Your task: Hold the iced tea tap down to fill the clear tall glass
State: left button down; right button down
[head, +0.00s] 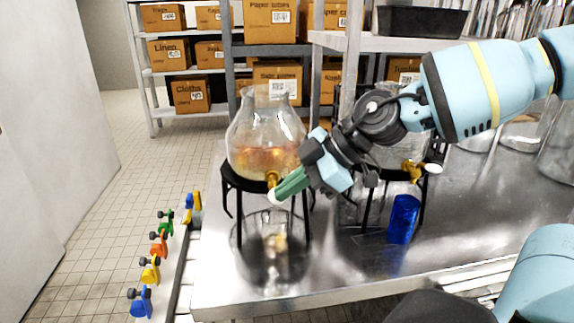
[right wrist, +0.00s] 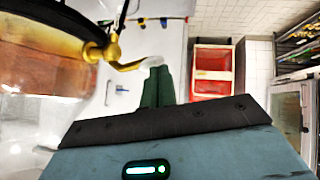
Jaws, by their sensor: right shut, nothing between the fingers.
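A round glass dispenser (head: 262,125) with amber liquid stands on a black stand at the left of the metal counter. Its brass tap (head: 272,178) has a pale handle tip; the tap also shows in the right wrist view (right wrist: 112,50). My right gripper (head: 284,193) is shut and empty, its green fingers angled down to the pale tip. They overlap or adjoin it in the right wrist view (right wrist: 158,80); I cannot tell whether they press it. A clear tall glass (head: 270,262) stands below the tap; its fill is unclear. My left gripper is out of view.
A second dispenser on a stand, partly behind my right arm, has a brass tap (head: 412,170). A blue glass (head: 403,219) stands on the counter (head: 340,275) to the right. Several coloured clip-like items hang along the counter's left edge. Shelves with boxes stand behind.

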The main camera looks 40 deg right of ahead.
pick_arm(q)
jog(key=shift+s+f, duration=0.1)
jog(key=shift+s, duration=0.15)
